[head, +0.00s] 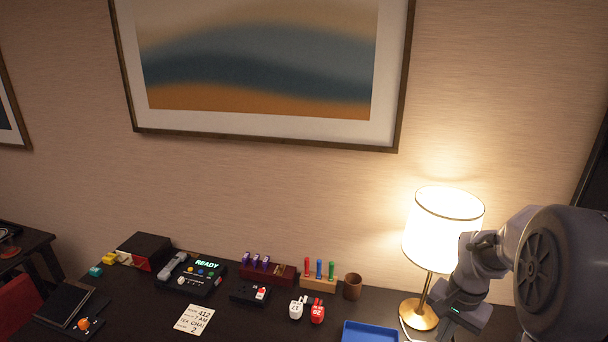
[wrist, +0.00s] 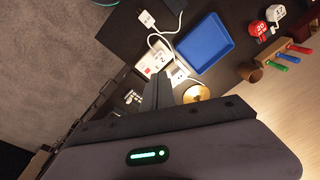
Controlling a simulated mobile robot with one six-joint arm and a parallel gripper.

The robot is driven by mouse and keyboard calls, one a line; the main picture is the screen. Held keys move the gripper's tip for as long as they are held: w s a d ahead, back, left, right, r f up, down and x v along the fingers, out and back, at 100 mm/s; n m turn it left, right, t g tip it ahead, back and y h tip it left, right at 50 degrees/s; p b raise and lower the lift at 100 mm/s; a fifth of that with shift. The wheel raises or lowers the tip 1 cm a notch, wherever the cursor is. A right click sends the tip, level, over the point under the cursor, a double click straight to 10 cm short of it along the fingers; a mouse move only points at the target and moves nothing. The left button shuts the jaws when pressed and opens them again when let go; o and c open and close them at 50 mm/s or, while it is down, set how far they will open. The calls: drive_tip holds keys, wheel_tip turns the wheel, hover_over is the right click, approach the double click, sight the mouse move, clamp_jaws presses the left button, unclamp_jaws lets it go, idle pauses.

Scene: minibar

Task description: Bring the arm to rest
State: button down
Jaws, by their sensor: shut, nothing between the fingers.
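My gripper (wrist: 160,88) shows in the wrist view as dark fingers pointing up the picture, closed together with nothing between them. It is over the right end of the desk, near a white socket block (wrist: 152,62) and the blue tray (wrist: 208,44). In the head view my arm comes in from the right edge, bent down in front of the lamp (head: 443,228). The fingertips cannot be made out there. How far the fingers are from the desk top is not clear.
The blue tray (head: 370,331), a brown cup (head: 352,287), a peg block (head: 318,283) and white and red tagged plugs stand left of my arm. A phone (head: 190,275) and a card (head: 194,319) lie further left. White cables lie by the socket block.

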drive_tip(key=s+a+r+n+t+b, duration=0.1)
drive_tip(key=s+a+r+b, duration=0.2)
drive_tip(key=a, duration=0.3)
drive_tip(key=s+a+r+n+t+b, duration=0.1)
drive_tip(key=s+a+r+b, duration=0.2)
drive_tip(key=s+a, duration=0.15)
drive_tip(key=s+a+f+n+t+y+b, duration=0.2)
drive_tip(key=s+a+b, duration=0.3)
drive_tip(key=s+a, duration=0.5)
drive_tip(key=s, duration=0.3)
drive_tip(key=shift+f+n+t, duration=0.2)
drive_tip(key=shift+n+t, duration=0.1)
drive_tip(key=shift+n, duration=0.1)
